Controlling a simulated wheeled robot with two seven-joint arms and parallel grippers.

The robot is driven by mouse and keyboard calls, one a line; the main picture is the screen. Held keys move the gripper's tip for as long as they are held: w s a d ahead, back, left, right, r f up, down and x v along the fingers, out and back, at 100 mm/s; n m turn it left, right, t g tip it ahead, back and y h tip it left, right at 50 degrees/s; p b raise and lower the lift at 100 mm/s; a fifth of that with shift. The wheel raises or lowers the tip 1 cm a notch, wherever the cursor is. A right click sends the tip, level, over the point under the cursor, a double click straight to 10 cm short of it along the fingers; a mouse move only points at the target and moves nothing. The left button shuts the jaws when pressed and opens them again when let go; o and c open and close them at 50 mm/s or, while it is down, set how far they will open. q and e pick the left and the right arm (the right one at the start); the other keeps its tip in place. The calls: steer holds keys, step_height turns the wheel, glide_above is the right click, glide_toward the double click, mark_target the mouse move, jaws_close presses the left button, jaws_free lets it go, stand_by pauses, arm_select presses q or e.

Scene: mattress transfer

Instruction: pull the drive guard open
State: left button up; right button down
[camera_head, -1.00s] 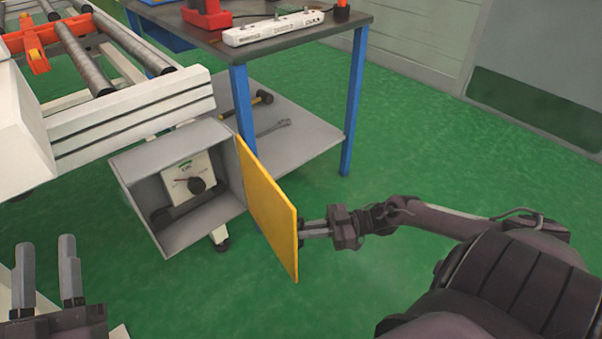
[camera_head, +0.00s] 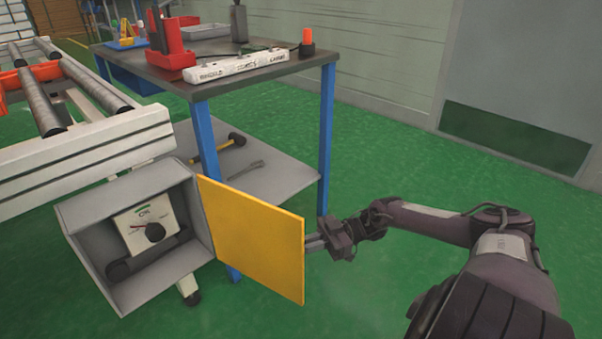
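The yellow drive guard (camera_head: 252,238) stands swung out from the right side of a grey box (camera_head: 97,222), whose front is open. Inside the box a white dial panel (camera_head: 146,226) with a dark knob shows. My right gripper (camera_head: 308,243) is at the guard's free right edge, its fingers partly hidden behind the panel. I cannot tell whether the fingers touch the guard or how far apart they are. My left gripper is out of the picture.
A workbench (camera_head: 250,70) with blue legs and a lower shelf (camera_head: 285,178) stands behind the guard, holding a power strip (camera_head: 236,67) and a hammer. A roller conveyor (camera_head: 90,150) is at the left. Green floor (camera_head: 390,160) is free at the right.

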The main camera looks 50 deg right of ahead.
steer(key=shift+w+d+r+b, duration=0.2)
steer(key=shift+w+d+b, duration=0.5)
steer(key=shift+d, duration=0.15)
